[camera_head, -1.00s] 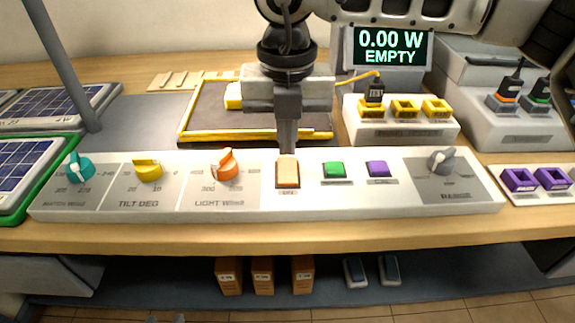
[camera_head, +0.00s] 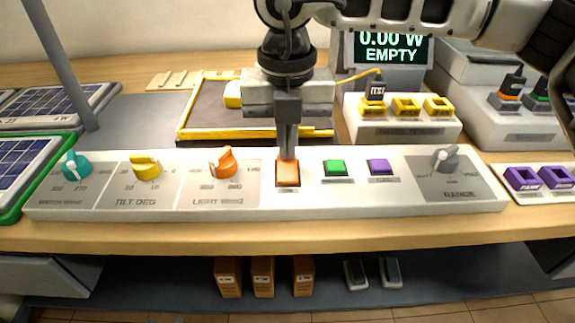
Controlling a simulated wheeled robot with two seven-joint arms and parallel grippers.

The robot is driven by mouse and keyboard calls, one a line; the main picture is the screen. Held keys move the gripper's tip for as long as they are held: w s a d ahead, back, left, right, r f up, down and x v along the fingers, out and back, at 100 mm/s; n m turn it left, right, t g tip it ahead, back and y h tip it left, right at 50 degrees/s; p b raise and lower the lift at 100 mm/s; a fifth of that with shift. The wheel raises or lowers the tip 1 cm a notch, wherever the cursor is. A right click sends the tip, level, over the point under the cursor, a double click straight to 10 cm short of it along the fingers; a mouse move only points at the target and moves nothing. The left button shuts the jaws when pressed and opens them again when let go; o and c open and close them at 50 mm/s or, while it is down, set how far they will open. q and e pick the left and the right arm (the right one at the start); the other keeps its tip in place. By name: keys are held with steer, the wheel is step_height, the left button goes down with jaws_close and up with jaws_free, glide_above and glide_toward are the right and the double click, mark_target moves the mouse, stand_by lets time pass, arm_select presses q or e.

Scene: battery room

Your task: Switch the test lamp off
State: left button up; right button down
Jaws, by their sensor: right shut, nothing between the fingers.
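The control panel (camera_head: 330,204) runs along the front of the bench. On it, an orange rocker switch (camera_head: 288,174) stands right of the orange light knob (camera_head: 223,162). My right gripper (camera_head: 288,155) points down with its fingers shut, and its tips are at the upper end of the rocker, seemingly touching it. The rocker's face looks bright orange; its label is partly too small to read. No lamp itself can be made out for certain. My left gripper is not in view.
A green button (camera_head: 335,168) and a purple button (camera_head: 377,167) sit right of the rocker, then a grey range knob (camera_head: 446,158). Teal (camera_head: 76,166) and yellow (camera_head: 146,168) knobs are at left. A display (camera_head: 392,48) reads 0.00 W EMPTY. A yellow-edged tray (camera_head: 183,118) lies behind.

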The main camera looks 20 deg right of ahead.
steer(key=shift+f, duration=0.35)
steer(key=shift+r, duration=0.1)
steer(key=shift+r+p, duration=1.75)
steer(key=shift+r, duration=1.75)
steer(key=shift+f, duration=0.1)
